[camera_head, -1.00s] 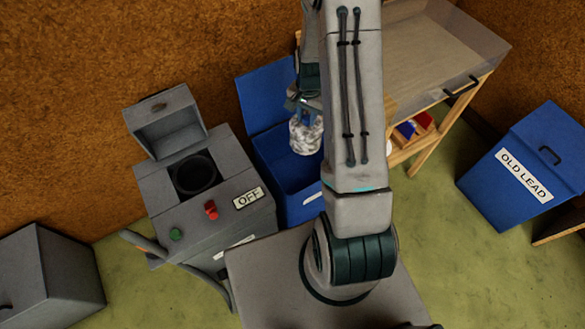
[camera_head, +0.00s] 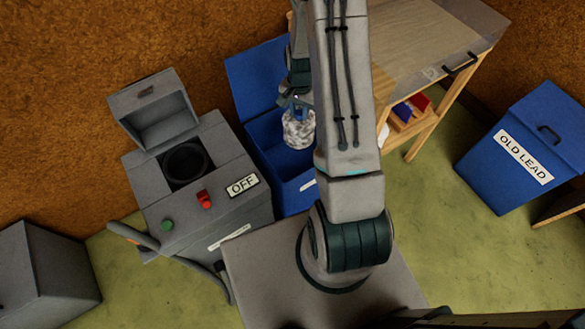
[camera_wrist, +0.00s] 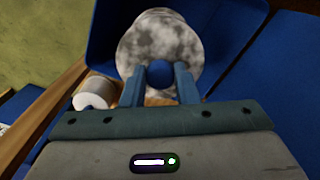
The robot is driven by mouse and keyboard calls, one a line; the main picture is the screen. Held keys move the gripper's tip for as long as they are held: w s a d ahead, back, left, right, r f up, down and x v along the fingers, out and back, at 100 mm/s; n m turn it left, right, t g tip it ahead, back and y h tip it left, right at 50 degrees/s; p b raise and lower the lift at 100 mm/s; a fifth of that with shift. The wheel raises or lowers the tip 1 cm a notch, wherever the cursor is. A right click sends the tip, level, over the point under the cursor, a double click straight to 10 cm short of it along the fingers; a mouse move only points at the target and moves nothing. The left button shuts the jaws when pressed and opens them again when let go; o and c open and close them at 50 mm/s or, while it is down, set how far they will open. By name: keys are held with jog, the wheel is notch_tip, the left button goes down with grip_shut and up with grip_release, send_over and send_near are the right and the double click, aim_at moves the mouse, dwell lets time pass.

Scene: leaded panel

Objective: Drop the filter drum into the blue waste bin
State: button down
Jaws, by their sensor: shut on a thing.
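The filter drum (camera_head: 299,129) is a mottled white and grey cylinder. My gripper (camera_head: 296,104) is shut on its blue knob and holds it over the open blue waste bin (camera_head: 270,131), whose lid stands raised at the back. In the wrist view, the two fingers (camera_wrist: 160,86) close on the blue knob, with the drum (camera_wrist: 160,42) beyond them and the bin's blue wall (camera_wrist: 228,40) around it. How far the drum's bottom is below the bin's rim, I cannot tell. Part of the bin is hidden behind my arm.
A grey machine (camera_head: 195,182) with an open lid, a round dark opening and an OFF sign stands left of the bin. A wooden bench (camera_head: 430,60) with coloured pieces on its shelf stands right. A closed blue OLD LEAD bin (camera_head: 530,150) is far right. A white roll (camera_wrist: 95,92) shows in the wrist view.

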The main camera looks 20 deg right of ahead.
jog(key=c, duration=1)
grip_release()
jog(key=shift+c, duration=0.2)
notch_tip(320, 180, up, 14)
jog(key=shift+f, duration=0.1)
